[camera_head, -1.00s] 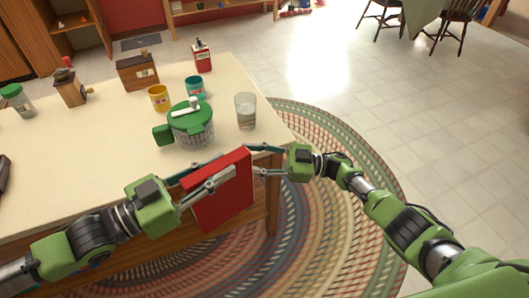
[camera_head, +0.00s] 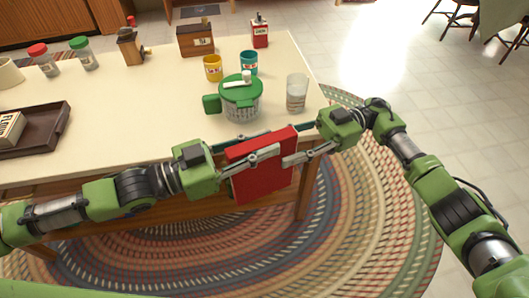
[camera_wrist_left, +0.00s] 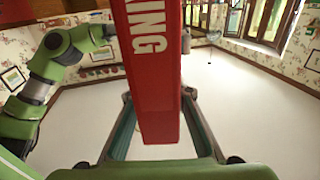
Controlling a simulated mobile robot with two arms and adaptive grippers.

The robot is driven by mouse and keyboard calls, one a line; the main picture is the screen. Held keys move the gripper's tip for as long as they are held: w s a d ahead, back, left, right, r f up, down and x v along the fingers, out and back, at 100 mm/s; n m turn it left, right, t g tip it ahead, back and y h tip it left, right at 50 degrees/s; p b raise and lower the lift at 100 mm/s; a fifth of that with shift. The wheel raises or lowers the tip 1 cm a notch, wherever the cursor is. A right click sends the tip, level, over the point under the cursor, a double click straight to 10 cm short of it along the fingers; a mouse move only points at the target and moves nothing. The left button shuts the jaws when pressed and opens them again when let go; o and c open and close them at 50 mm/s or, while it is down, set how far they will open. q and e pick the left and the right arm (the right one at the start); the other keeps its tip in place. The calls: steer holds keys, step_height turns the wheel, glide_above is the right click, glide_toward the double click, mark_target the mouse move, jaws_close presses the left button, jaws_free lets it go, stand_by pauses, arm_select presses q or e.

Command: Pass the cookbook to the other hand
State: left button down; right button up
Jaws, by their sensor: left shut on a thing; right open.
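The red cookbook (camera_head: 262,183) hangs upright at the front edge of the table. My left gripper (camera_head: 265,145) is shut on it from the left, with one finger across its front face. In the left wrist view the cookbook (camera_wrist_left: 155,85) stands between the fingers, its spine showing white letters ending in "KING". My right gripper (camera_head: 294,148) is open at the right edge of the cookbook. One of its fingers overlaps the front face and the other is at the back, partly hidden; I cannot tell whether they touch the book.
A braided rug (camera_head: 350,225) lies below. The table's front middle is clear.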

mark_target(262, 169)
steer(key=x, duration=0.6)
jaws_close()
arm_select(q)
steer(key=c, duration=1.7)
jaws_free()
arm_select(e)
steer(key=shift+r, duration=0.1)
